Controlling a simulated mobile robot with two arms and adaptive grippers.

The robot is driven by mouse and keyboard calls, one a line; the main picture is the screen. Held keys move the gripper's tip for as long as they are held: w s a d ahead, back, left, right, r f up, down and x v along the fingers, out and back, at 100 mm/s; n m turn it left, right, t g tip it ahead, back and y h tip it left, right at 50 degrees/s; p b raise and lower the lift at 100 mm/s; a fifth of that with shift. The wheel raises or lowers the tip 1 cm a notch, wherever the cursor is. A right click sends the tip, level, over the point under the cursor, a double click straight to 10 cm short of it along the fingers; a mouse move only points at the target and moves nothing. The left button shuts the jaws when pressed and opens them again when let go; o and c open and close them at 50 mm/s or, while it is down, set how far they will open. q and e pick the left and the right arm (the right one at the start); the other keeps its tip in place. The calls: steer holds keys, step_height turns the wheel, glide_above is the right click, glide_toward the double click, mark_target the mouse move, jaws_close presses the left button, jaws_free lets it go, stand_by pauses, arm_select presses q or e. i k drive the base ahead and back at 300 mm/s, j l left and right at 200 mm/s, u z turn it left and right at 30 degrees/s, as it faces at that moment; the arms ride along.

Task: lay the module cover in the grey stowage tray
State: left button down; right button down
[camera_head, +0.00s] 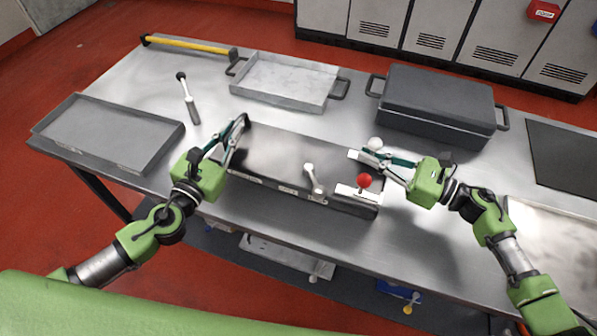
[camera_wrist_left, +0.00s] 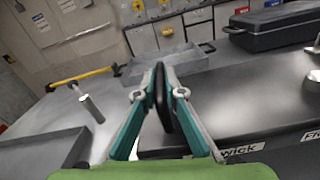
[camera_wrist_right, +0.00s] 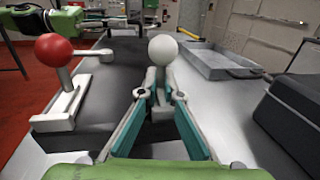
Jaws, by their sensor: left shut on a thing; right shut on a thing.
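The long dark module cover (camera_head: 290,155) lies level across the table's middle, with a labelled front edge; it also shows in the left wrist view (camera_wrist_left: 235,105). My left gripper (camera_head: 243,122) is shut on a black upright grip (camera_wrist_left: 163,95) at its left end. My right gripper (camera_head: 358,155) is shut on a white ball-topped handle (camera_wrist_right: 163,50) at its right end. The gripped parts are partly hidden by the fingers. The shallow grey stowage tray (camera_head: 75,150) is at the table's left end, empty, apart from the cover and left gripper.
A red-knobbed lever (camera_head: 364,181) and a white lever (camera_head: 313,178) stand along the front. Behind are a light tray with handles (camera_head: 330,97), a closed dark case (camera_head: 440,90), a grey-handled tool (camera_head: 190,105) and a yellow bar (camera_head: 190,44).

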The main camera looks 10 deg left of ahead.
mark_target(106, 132)
steer(key=i+j, duration=0.1)
steer(key=j, duration=1.45)
steer(key=i+j, duration=0.15)
steer(key=j, duration=1.35)
steer(key=i, duration=0.05)
